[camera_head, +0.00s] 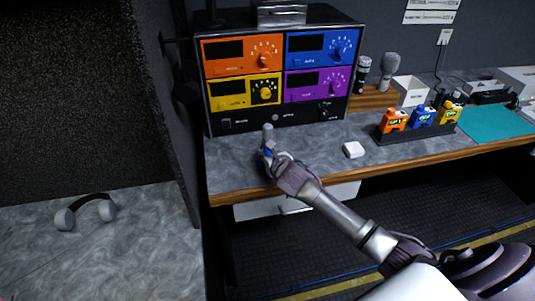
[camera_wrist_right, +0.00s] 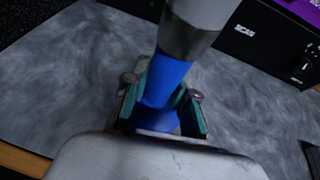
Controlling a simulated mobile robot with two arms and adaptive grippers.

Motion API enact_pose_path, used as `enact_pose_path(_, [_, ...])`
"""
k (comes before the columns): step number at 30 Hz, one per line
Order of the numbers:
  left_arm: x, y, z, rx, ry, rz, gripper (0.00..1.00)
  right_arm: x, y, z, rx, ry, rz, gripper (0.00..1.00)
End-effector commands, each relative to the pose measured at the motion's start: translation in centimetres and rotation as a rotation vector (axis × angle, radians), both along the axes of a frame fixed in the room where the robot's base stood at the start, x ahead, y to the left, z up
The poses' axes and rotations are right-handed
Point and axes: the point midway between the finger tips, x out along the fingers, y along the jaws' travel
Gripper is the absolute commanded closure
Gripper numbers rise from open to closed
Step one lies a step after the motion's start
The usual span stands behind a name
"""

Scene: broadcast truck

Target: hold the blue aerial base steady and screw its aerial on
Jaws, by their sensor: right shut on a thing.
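The blue aerial base (camera_head: 269,152) stands near the front edge of the grey counter, below the rack. A light grey cylindrical part (camera_head: 268,132) rises from its top. In the right wrist view the blue base (camera_wrist_right: 168,78) shows between the teal finger pads, with the grey part (camera_wrist_right: 195,25) above it. My right gripper (camera_head: 273,163) is shut on the blue base from the front right. I cannot tell whether the grey part is the aerial or a collar of the base. No separate aerial is seen. My left gripper is not in view.
A rack (camera_head: 275,75) with orange, blue, yellow and purple panels stands behind. A small white block (camera_head: 353,150) lies to the right. A dark holder (camera_head: 415,132) carries orange, blue and yellow packs. Headphones (camera_head: 85,211) lie on the lower left surface. The counter between is clear.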

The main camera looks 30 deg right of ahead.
Motion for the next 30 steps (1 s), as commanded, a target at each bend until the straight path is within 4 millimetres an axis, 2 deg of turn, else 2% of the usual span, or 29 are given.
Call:
enact_pose_path(10, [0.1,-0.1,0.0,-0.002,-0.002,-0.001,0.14,0.1,0.0,0.1,0.0,-0.003,0.001,1.0])
enact_pose_path(28, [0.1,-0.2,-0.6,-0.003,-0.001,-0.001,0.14,0.1,0.0,-1.1,0.0,-0.003,0.0,1.0])
enact_pose_path(29, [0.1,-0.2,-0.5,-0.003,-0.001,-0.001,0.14,0.1,0.0,-1.0,0.0,-0.003,0.0,0.69])
enact_pose_path(30, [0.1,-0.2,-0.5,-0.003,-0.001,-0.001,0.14,0.1,0.0,-1.0,0.0,-0.003,0.0,0.62])
